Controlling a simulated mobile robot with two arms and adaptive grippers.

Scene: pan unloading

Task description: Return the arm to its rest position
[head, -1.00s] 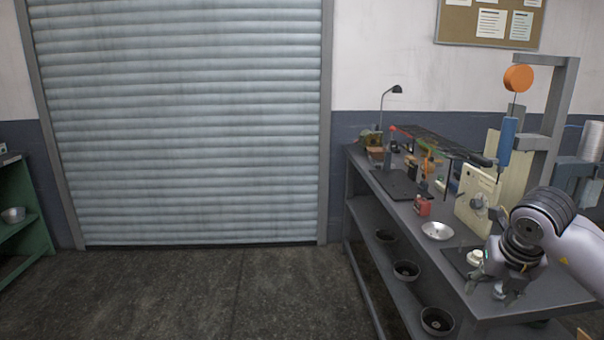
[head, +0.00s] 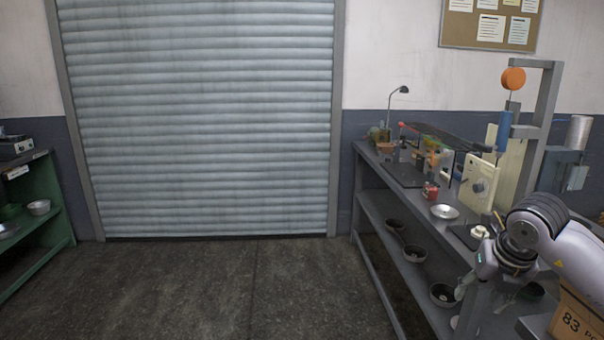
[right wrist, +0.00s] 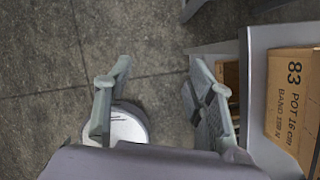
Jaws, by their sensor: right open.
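My right gripper (head: 484,291) hangs at the front edge of the grey workbench, pointing down, at the lower right of the head view. In the right wrist view my right gripper (right wrist: 160,72) has its fingers wide apart with nothing between them, above the concrete floor. A round white thing (right wrist: 128,126) shows partly behind the left finger; I cannot tell what it is. My left gripper is in no view.
The grey workbench (head: 385,205) bears a shallow metal dish (head: 445,211), a red item (head: 430,190) and a lamp. Dark pans (head: 415,253) stand on its lower shelf. A cardboard box (right wrist: 296,98) is close on the right. The floor (head: 230,285) by the shutter is clear.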

